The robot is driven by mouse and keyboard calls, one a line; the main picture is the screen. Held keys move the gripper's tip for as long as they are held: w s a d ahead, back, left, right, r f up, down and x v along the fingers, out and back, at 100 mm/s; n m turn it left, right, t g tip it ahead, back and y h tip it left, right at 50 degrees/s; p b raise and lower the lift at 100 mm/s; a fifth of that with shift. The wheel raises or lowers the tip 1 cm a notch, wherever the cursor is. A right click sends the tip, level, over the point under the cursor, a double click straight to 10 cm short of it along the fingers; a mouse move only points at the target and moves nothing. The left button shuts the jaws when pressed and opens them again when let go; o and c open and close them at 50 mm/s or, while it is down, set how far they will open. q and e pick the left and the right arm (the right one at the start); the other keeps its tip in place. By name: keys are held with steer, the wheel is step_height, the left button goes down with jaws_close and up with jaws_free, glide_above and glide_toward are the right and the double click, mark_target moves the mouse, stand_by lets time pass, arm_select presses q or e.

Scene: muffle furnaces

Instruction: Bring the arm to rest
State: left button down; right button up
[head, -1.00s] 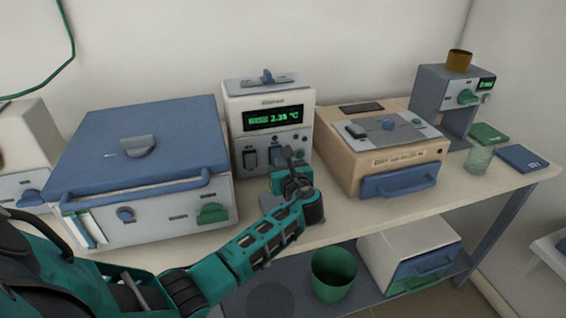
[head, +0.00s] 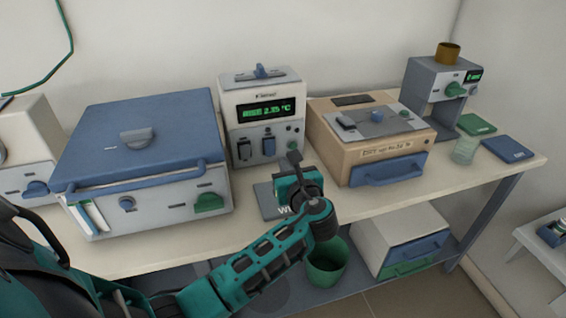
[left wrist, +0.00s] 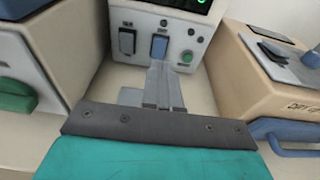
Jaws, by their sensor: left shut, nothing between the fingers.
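My left gripper (head: 294,158) is shut and empty, in front of the white controller box (head: 262,105) with a green lit display. In the left wrist view its closed grey fingers (left wrist: 163,82) point toward the box's lower front. A blue switch (left wrist: 159,46) shows just beyond the fingertips, and a dark grey switch (left wrist: 127,41) and a green button (left wrist: 186,57) sit either side of it. Whether the fingertips stand clear of the panel is hard to tell, but a gap seems to show in the head view. My right gripper is not in view.
A large blue-lidded furnace (head: 140,140) stands left of the controller. A tan furnace (head: 370,140) with a blue drawer handle stands to the right. A coffee-machine-like device (head: 432,95), a clear cup (head: 465,150) and a green bin (head: 327,268) below are also there. A grey pad (head: 268,202) lies on the bench.

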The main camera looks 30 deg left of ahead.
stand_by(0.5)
arm_select(q)
steer(key=s+f+n+h, duration=0.1)
steer(key=s+n, duration=0.1)
steer(key=s+f+n+g, duration=0.1)
steer(key=s+f+n, duration=0.1)
steer(key=s+f+n+g+h, duration=0.1)
steer(key=s+f+n, duration=0.1)
steer(key=shift+s+d+f+h, duration=0.2)
steer(key=shift+s+d+h, duration=0.1)
steer(key=shift+s+d, duration=0.1)
steer(key=s+d+f+n+g+h, duration=0.15)
steer(key=s+d+n+h, duration=0.3)
steer(key=s+n, duration=0.55)
steer(key=s+d+f+n+g+h, duration=0.1)
steer(key=s+d+n+g+h, duration=0.3)
steer(key=s+n, duration=0.6)
steer(key=w+d+f+m+t+h, duration=0.2)
steer(key=w+f+t, duration=0.3)
steer(key=f+t, duration=0.3)
steer(key=shift+w+d+f+m+h, duration=0.35)
steer(key=shift+d+h, duration=0.1)
steer(key=shift+d, duration=0.1)
